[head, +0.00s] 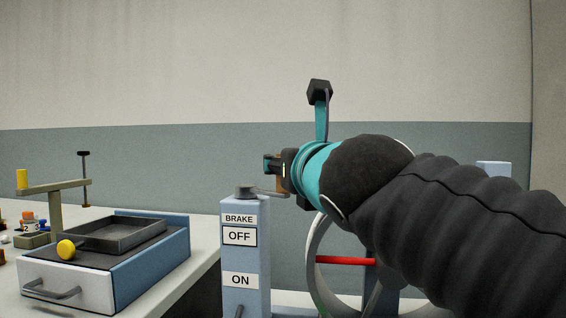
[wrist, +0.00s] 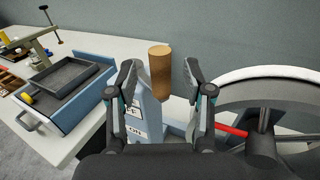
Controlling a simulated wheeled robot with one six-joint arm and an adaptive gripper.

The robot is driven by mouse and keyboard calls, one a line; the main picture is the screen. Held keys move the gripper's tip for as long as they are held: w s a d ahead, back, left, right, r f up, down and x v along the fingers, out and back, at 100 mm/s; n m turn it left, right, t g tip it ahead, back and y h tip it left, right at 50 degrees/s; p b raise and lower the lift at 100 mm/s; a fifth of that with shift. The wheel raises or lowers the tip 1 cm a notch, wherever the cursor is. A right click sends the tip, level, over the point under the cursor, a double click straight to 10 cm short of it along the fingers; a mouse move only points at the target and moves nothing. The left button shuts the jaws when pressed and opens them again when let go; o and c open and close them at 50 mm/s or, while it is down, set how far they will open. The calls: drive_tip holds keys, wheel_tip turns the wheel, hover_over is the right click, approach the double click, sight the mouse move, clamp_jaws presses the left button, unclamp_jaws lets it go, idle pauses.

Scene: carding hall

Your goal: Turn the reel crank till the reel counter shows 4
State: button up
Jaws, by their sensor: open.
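A wooden, cork-coloured handle (wrist: 160,72), seemingly the reel crank's grip, shows in the wrist view between the two spread fingers of my gripper (wrist: 160,84). Gaps show on both sides of it, so the fingers look clear of it. In the head view my gripper (head: 273,165) is high, above and right of the brake post, with only a brown sliver of the handle (head: 280,186) visible. The pale reel wheel (head: 318,240) with a red spoke (head: 340,260) is partly hidden by my arm; its rim (wrist: 270,72) also shows in the wrist view. No counter reading is visible.
A blue brake post (head: 259,262) labelled OFF and ON stands left of the reel. Further left, a pale table (head: 205,250) bears a blue drawer box (head: 160,262) with a grey tray (head: 120,232), a yellow knob (head: 66,249) and small parts. A wall is behind.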

drive_tip(key=v, duration=0.8)
